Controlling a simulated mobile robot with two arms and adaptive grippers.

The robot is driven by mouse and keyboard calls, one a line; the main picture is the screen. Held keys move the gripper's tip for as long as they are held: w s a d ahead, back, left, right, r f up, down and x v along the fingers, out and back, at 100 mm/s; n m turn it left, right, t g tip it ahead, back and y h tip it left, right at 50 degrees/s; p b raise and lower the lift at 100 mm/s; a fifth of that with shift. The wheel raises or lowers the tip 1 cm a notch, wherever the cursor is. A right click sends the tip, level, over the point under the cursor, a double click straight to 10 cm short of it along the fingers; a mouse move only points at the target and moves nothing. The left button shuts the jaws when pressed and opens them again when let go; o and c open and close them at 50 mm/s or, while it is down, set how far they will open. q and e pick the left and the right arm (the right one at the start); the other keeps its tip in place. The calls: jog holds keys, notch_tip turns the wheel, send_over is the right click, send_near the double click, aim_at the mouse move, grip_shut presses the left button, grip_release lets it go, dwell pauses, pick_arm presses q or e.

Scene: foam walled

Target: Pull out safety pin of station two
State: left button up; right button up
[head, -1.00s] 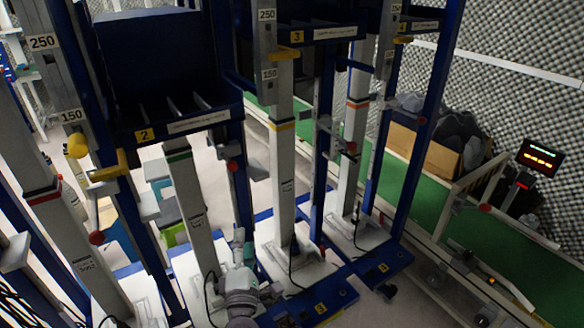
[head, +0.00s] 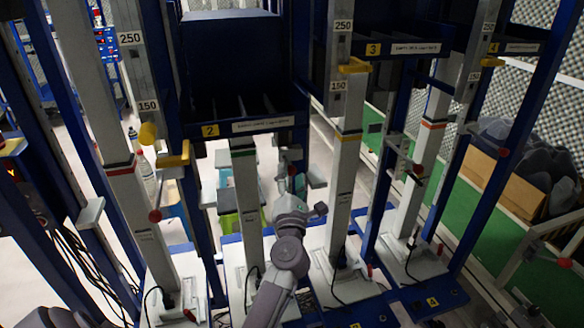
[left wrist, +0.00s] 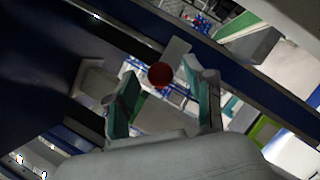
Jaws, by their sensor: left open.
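Station two carries a yellow label "2" (head: 210,130) on the front of its dark blue shelf. A small red ball knob (head: 293,171), which looks like its safety pin, sits on the blue post right of that label. My left gripper (head: 291,182) is right at this knob in the head view. My right gripper is not in view.
Another red knob (head: 155,216) is on the post to the left, and one (head: 418,169) is at station three. A yellow handle (head: 173,157) juts out beside station two's shelf. Blue and white posts stand close around my left arm. A cardboard box (head: 508,178) lies behind at right.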

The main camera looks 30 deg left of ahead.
pick_arm(q)
jog(key=shift+x, duration=1)
grip_shut()
